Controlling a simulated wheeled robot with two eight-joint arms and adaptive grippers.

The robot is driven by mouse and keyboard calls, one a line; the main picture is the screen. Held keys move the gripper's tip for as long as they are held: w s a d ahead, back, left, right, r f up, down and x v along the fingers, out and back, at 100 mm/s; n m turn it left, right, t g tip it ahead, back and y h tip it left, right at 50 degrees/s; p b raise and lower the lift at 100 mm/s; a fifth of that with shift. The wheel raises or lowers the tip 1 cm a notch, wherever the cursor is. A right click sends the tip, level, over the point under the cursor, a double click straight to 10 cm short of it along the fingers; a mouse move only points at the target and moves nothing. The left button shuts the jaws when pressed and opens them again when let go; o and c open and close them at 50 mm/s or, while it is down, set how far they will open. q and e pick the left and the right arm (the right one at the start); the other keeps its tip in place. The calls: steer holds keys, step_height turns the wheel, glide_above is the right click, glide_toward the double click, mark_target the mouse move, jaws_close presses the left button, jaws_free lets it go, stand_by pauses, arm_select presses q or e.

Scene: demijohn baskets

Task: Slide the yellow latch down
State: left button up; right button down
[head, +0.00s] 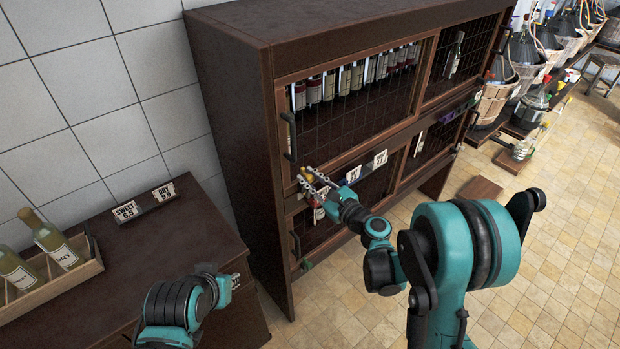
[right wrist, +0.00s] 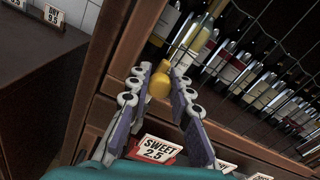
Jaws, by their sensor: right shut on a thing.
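The yellow latch (right wrist: 159,80) is a small rounded knob on the dark wooden frame of the wine cabinet. My right gripper (right wrist: 160,84) is shut on it, with a fingertip at each side. In the head view, the latch (head: 306,174) is a small yellow spot at the cabinet's front, at the tips of my right gripper (head: 311,180).
The cabinet (head: 235,110) has wire-mesh doors with bottles behind them. Price signs, including a SWEET 2.5 sign (right wrist: 158,149), stand just below the latch. A counter (head: 130,260) with a bottle crate (head: 60,285) is at left. Tiled floor (head: 540,250) is open at right.

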step_height(320, 180, down, 2)
steer(key=shift+f+b, duration=0.2)
steer(key=shift+b, duration=0.6)
steer(key=shift+s+r, duration=0.1)
steer(key=shift+r, duration=0.05)
steer(key=c, duration=1.3)
jaws_free()
steer(key=shift+c, duration=0.2)
steer(key=v, duration=0.7)
steer(key=shift+s+d, duration=0.15)
